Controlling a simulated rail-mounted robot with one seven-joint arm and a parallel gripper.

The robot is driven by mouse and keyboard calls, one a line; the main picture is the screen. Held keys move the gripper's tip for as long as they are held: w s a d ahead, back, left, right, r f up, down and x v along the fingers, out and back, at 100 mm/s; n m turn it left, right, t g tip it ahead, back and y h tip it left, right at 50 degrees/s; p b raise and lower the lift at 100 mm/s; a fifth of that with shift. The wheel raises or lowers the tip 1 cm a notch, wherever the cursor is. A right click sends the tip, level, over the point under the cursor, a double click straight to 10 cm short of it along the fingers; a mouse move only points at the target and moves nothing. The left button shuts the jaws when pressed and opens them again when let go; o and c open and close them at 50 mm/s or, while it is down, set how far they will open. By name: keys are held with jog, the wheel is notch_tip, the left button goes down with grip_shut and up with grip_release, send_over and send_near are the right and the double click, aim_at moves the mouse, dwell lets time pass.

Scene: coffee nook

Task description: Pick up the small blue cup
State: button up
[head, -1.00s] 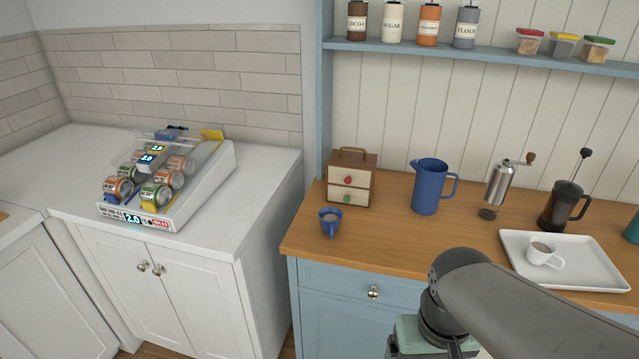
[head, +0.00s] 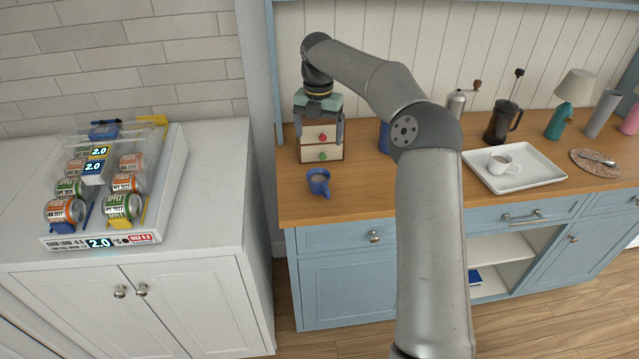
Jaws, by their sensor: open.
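The small blue cup (head: 318,181) stands upright on the wooden counter (head: 365,186), near its left front corner. Its handle points toward the front. My gripper (head: 319,143) hangs with its fingers pointing down, in front of the small drawer box in the picture and just above the cup. Its two fingers are spread apart with nothing between them. It is apart from the cup, and its exact height over the counter is hard to tell.
A small drawer box (head: 321,153) stands behind the cup. A blue pitcher (head: 384,137) is mostly hidden by my arm. To the right are a white tray (head: 520,179) with a white cup (head: 502,163) and a French press (head: 502,122). A can rack (head: 105,200) stands left.

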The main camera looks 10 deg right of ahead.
jog(key=p, duration=0.2)
send_near(318, 181)
jog(key=shift+s+a+f, duration=0.25)
jog(key=shift+s+f, duration=0.95)
jog(key=shift+s, duration=0.05)
jog(key=shift+s+f+p, duration=0.1)
jog(key=shift+f+p, duration=0.55)
jog(key=shift+f, duration=2.1)
jog(key=shift+c, duration=0.3)
jog(key=c, duration=1)
jog(key=shift+c, duration=0.8)
jog(key=shift+r, duration=0.1)
